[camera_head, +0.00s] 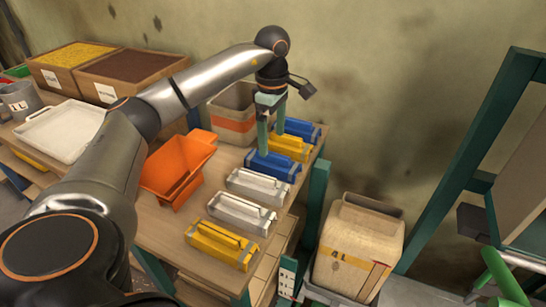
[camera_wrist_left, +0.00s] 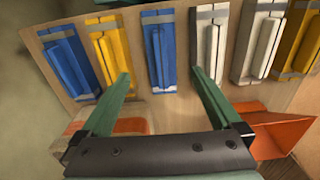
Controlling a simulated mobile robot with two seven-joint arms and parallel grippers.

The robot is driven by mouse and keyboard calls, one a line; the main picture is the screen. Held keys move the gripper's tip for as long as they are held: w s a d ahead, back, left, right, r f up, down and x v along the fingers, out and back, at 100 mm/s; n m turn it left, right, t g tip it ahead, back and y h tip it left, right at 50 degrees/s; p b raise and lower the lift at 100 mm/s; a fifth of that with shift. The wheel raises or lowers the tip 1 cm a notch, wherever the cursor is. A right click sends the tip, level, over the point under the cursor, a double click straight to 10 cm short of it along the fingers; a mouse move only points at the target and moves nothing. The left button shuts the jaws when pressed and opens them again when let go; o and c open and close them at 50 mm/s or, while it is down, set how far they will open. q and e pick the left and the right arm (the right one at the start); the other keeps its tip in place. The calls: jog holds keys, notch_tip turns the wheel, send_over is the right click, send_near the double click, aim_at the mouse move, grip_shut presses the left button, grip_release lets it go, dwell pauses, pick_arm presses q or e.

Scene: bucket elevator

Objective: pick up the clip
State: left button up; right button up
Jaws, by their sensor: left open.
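Several clips lie in a row along the right side of the wooden table. From far to near in the head view they are a blue clip (camera_head: 299,128), a yellow clip (camera_head: 289,147), a second blue clip (camera_head: 273,166), a white clip (camera_head: 257,186), another white clip (camera_head: 240,213) and a yellow clip (camera_head: 221,243). My left gripper (camera_head: 271,141) is open and empty, pointing down over the far part of the row. In the left wrist view its fingers (camera_wrist_left: 160,73) stand apart, with the middle blue clip (camera_wrist_left: 160,52) between them in the picture. The exact height above it is unclear.
An orange scoop (camera_head: 176,168) and a white tray (camera_head: 62,131) stand on the table (camera_head: 152,227). A bin with an orange band (camera_head: 234,112) stands behind the gripper. A tan sack (camera_head: 358,248) is beyond the table's right edge, with a green frame (camera_head: 460,160) further right.

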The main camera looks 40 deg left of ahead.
aim_at(273, 154)
pick_arm(q)
jog(key=f, duration=0.3)
jog(key=f+b, duration=0.1)
jog(key=f, duration=0.3)
jog(key=shift+s+d, duration=0.15)
jog(key=shift+d, duration=0.05)
jog(key=shift+r, duration=0.1)
jog(key=c, duration=1.4)
